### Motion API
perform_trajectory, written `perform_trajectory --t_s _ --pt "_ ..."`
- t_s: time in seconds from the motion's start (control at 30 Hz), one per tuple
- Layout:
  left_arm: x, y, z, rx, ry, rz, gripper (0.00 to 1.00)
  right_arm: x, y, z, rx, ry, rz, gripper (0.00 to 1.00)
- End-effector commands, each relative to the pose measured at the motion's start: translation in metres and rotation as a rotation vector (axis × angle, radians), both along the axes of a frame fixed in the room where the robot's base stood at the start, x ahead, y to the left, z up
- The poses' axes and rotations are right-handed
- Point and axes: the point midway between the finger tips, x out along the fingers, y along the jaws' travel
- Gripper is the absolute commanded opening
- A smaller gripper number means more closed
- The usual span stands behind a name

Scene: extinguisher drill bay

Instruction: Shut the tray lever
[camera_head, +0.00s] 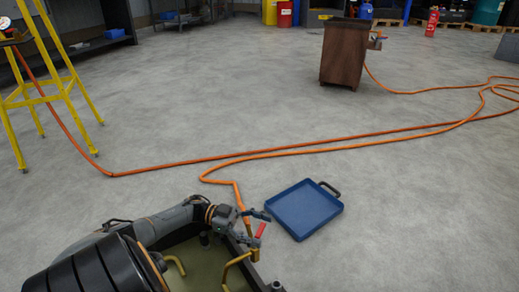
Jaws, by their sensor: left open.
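A small red lever (261,230) stands tilted on a brass-coloured fitting at the edge of a greenish tray (205,262) with a dark rim, at the bottom centre. The orange hose (240,200) runs down to this fitting. My left gripper (257,226) comes in from the left, with its fingers spread and empty. The red lever shows close to the fingertips, roughly between them. I cannot tell whether they touch it. The lower part of the fitting is partly hidden by the gripper. My right gripper is not in view.
A blue square tray (304,208) with a dark handle lies on the floor just right. Yellow pipes (238,264) rise from the greenish tray. A yellow stand (62,88) is at left, a brown bin (343,55) at the back.

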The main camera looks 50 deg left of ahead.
Motion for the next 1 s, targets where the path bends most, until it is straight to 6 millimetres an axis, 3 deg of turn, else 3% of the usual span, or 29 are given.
perform_trajectory --t_s 0.23,0.5,0.7,1.0 --pt "-0.001 0.001 0.015 0.003 -0.001 -0.002 0.76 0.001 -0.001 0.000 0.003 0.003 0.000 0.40" --pt "-0.001 0.000 0.066 0.004 0.001 -0.004 0.76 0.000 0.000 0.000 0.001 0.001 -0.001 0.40" --pt "-0.001 0.000 0.093 0.001 0.002 -0.002 0.76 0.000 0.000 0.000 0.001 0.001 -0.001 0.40" --pt "0.000 0.000 0.100 0.000 0.000 0.000 0.76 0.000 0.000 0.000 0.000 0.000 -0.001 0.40"
